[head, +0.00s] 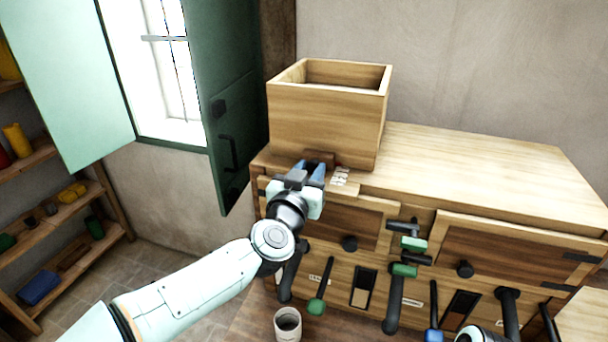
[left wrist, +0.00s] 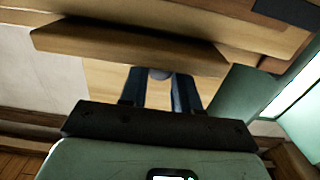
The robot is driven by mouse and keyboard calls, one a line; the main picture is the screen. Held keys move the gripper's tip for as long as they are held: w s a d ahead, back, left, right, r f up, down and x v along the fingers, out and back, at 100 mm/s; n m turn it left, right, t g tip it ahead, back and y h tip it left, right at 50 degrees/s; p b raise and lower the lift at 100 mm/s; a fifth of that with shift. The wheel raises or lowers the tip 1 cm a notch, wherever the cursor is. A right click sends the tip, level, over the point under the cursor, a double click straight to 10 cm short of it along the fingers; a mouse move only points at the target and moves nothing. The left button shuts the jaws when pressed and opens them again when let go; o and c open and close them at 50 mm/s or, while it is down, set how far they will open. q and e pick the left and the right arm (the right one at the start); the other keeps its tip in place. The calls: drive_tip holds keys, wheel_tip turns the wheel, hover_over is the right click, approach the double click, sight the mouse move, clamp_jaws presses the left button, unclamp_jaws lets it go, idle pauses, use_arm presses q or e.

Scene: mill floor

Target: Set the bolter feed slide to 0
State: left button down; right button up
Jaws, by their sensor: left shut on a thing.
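The bolter feed slide (head: 320,156) shows as a small brown wooden edge at the foot of the open wooden hopper box (head: 325,120). A pale marked scale plate (head: 340,177) lies just right of it; its marks are too small to read. My left gripper (head: 314,172) is at the slide's front, its blue fingers shut. In the left wrist view, the fingers (left wrist: 160,88) close around a rounded grey knob (left wrist: 160,73) below a wooden board. The gripper hides part of the slide, so its setting cannot be read.
The wooden cabinet (head: 480,165) has a clear top right of the hopper. Its front carries knobs and several levers with green or blue grips (head: 404,270). A green shutter (head: 235,110) stands close on the left. A pale cup (head: 288,322) is below.

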use_arm(q)
drive_tip(key=shift+w+r, duration=0.1)
drive_tip(key=shift+w, duration=0.1)
use_arm(e)
drive_tip(key=shift+r, duration=0.15)
use_arm(q)
drive_tip(key=c, duration=1.2)
unclamp_jaws()
drive_tip(key=o, duration=0.4)
drive_tip(key=shift+c, duration=0.2)
drive_tip(key=shift+w+d, duration=0.1)
use_arm(e)
drive_tip(key=shift+w, duration=0.15)
use_arm(q)
drive_tip(key=shift+s+a, duration=0.2)
drive_tip(key=shift+s, duration=0.4)
drive_tip(key=b+v, duration=0.1)
drive_tip(key=v, duration=1.1)
use_arm(e)
drive_tip(key=shift+s+f, duration=0.7)
drive_tip(key=shift+f, duration=0.3)
